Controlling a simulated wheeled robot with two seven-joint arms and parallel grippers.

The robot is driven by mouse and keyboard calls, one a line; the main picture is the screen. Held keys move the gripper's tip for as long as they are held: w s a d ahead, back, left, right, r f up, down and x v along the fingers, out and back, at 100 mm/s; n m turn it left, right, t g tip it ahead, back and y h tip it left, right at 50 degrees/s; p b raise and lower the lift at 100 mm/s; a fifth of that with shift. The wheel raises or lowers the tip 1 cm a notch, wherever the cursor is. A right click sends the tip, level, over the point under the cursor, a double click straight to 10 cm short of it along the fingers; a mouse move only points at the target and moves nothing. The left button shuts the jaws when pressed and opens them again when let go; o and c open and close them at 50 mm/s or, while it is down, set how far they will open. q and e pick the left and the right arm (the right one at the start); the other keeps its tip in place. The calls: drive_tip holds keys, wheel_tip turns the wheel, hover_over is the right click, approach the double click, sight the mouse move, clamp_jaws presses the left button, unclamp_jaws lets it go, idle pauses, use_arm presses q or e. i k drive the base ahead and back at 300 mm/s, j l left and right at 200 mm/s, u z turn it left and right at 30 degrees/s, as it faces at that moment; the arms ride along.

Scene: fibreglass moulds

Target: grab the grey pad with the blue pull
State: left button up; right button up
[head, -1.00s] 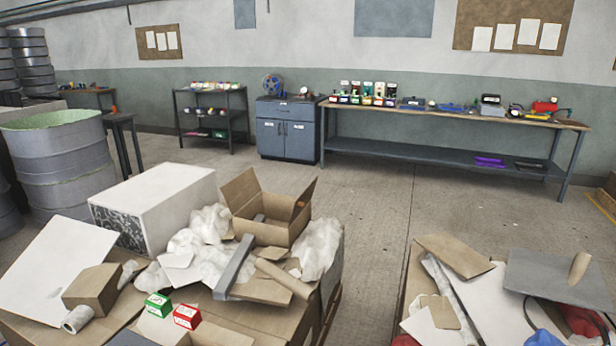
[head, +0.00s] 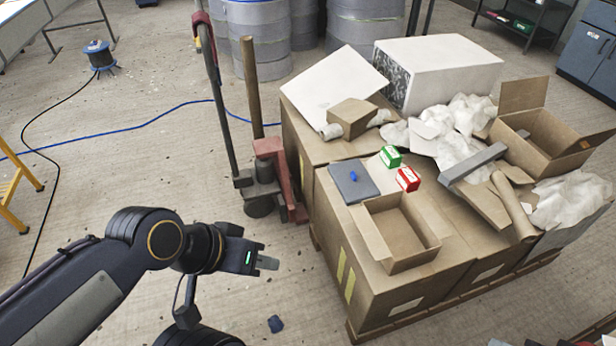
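The grey pad (head: 364,187) lies flat on the brown cartons near the left edge of the loaded pallet in the head view. A small blue pull (head: 353,176) stands up from its top. My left gripper (head: 268,263) is in the air to the left of the cartons, apart from the pad and nearer to me. Its fingers are seen side-on, so I cannot tell whether they are open or shut. My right gripper is not in view.
An open empty carton (head: 402,225) stands just in front of the pad. Green (head: 391,156) and red (head: 408,179) boxes lie to its right. A red pallet truck (head: 283,178) stands at the left. A blue cable (head: 130,128) crosses the floor.

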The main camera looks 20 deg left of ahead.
sight(354, 184)
drive_tip(key=u, duration=0.4)
drive_tip(key=i+j+u, duration=0.1)
drive_tip(key=i+j, duration=0.2)
drive_tip(key=i+j+u, duration=0.1)
drive_tip(key=i, duration=0.35)
drive_tip(key=i+j+u, duration=0.1)
drive_tip(key=i+j, duration=0.25)
drive_tip(key=i+j+u, duration=0.1)
drive_tip(key=i, duration=0.35)
drive_tip(key=j, duration=0.1)
